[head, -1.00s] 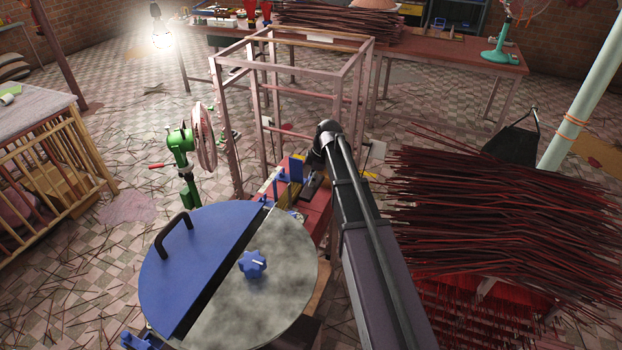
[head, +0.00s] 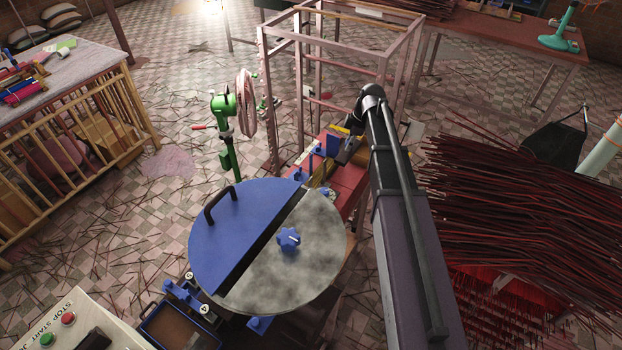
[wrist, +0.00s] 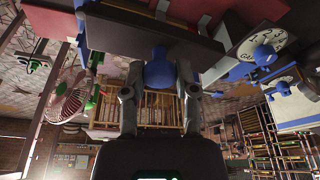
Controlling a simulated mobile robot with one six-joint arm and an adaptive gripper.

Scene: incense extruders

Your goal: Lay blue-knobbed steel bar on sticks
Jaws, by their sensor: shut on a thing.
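In the wrist view my gripper (wrist: 158,82) has its two fingers on either side of a blue knob (wrist: 159,68). The knob is on the dark, flat steel bar (wrist: 120,42) across the top of that view. In the head view my gripper (head: 346,150) is small, dark and partly covered by my arm, over the red bench behind the round blue-and-grey disc. Yellowish sticks (head: 320,174) lie on that bench beside blue fittings. Whether the bar touches the sticks cannot be told; its underside is hidden.
The blue-and-grey disc (head: 300,255) with a black handle stands in front. A green fan (head: 228,120) and a pinkish metal frame (head: 300,37) stand behind. Dark red stick bundles (head: 510,210) fill the right. A control panel (head: 85,320) is at lower left.

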